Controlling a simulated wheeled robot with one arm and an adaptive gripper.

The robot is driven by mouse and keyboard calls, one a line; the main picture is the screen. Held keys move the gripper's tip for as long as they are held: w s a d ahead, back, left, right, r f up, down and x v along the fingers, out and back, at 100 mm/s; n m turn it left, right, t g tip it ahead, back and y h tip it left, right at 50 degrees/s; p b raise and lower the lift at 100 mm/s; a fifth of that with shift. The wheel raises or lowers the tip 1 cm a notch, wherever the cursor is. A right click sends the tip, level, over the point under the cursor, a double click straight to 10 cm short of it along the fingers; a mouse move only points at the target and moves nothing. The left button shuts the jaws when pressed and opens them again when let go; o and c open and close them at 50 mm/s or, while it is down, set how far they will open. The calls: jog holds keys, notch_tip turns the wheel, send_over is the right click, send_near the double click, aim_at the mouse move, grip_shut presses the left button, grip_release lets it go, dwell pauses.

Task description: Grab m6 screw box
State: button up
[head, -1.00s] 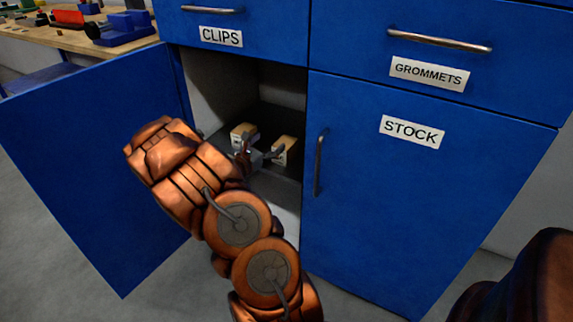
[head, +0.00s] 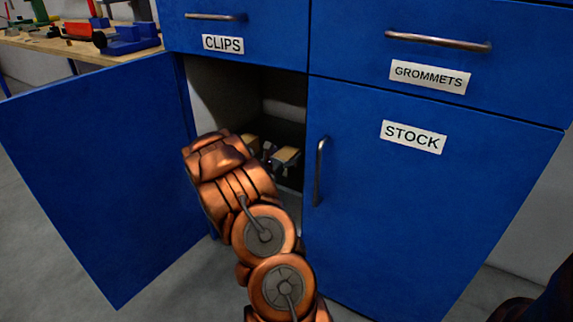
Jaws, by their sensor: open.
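Two small tan-topped boxes stand inside the open lower cabinet in the head view: a left box (head: 251,141), partly hidden by my arm, and a right box (head: 287,155). I cannot read any label on them, so I cannot tell which is the m6 screw box. My gripper (head: 275,159) is inside the cabinet opening, open, with its dark fingers close to the right box. My copper wrist hides much of the gripper, and I cannot tell whether the fingers touch the box.
The blue cabinet door (head: 95,180) stands open to the left. The closed STOCK door (head: 420,210) bounds the opening on the right. The CLIPS drawer (head: 240,30) and GROMMETS drawer (head: 440,60) are shut above. A workbench (head: 70,48) with tools is at the far left.

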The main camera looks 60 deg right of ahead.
jog(key=shift+d, duration=0.15)
jog(key=c, duration=1.6)
